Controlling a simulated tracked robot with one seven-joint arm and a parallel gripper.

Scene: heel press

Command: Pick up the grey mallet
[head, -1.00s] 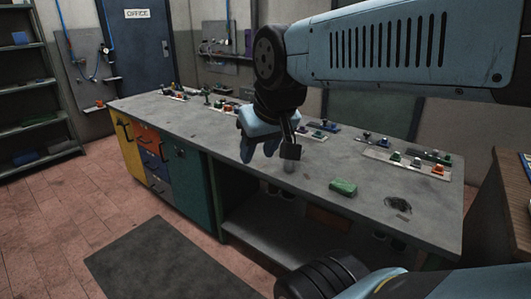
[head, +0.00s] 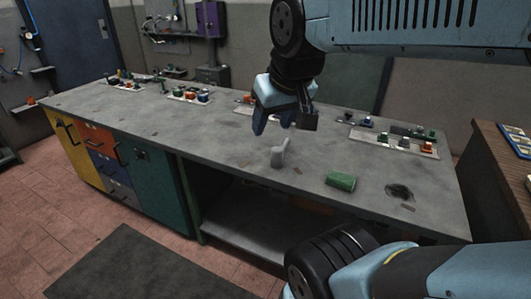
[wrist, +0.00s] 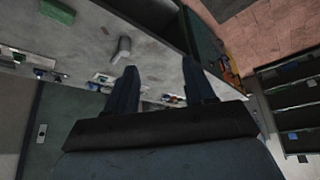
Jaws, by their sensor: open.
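The grey mallet (head: 280,154) appears as a small grey upright shape on the grey workbench (head: 225,138), near its front edge. My gripper (head: 274,124) is open and empty, above the bench and apart from the mallet.
Trays of small coloured parts (head: 189,95) line the back of the bench. Clear bench top lies left of the mallet. A wooden table (head: 500,165) stands at right.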

